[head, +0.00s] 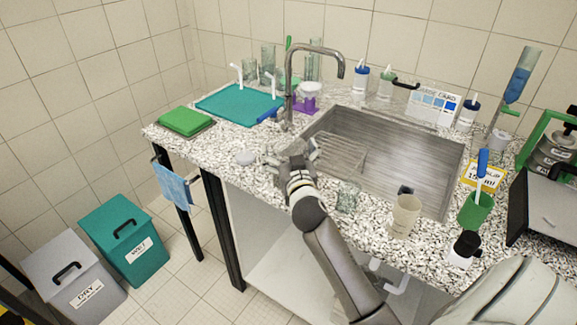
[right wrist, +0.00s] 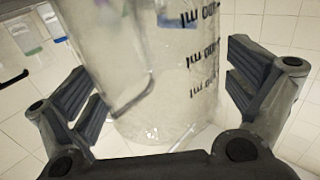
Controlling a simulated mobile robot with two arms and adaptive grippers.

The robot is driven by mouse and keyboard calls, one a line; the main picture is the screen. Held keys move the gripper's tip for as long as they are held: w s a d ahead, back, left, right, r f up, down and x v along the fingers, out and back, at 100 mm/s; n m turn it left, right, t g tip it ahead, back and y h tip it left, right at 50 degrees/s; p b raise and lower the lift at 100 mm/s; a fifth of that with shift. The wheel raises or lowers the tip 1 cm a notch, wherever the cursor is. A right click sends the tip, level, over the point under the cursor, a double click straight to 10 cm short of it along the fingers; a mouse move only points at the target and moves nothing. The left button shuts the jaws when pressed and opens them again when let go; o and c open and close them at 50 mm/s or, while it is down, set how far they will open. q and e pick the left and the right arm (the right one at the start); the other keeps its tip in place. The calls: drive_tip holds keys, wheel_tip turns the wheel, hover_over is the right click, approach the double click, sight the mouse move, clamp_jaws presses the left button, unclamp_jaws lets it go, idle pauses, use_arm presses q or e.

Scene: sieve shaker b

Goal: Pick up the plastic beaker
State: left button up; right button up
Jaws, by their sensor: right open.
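A translucent, whitish beaker (right wrist: 150,85) with black ml marks fills the middle of the right wrist view, where the marks read upside down. It looks like the plastic beaker. My right gripper (head: 293,150) is at the sink's front left corner. Its fingers are spread open on both sides of the beaker, with a visible gap at each side. In the head view the beaker is hard to make out at the gripper. A beige beaker (head: 404,217) and a small clear glass beaker (head: 348,196) stand on the counter in front of the sink. My left gripper is out of view.
The sink (head: 400,165) lies right of the gripper, with the faucet (head: 289,85) close behind it. A teal tray (head: 220,105) and a green cloth (head: 186,121) are at left. Bottles line the back.

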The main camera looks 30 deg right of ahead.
drive_tip(key=c, duration=1.4)
drive_tip(key=shift+c, duration=0.3)
drive_tip(key=shift+r, duration=0.15)
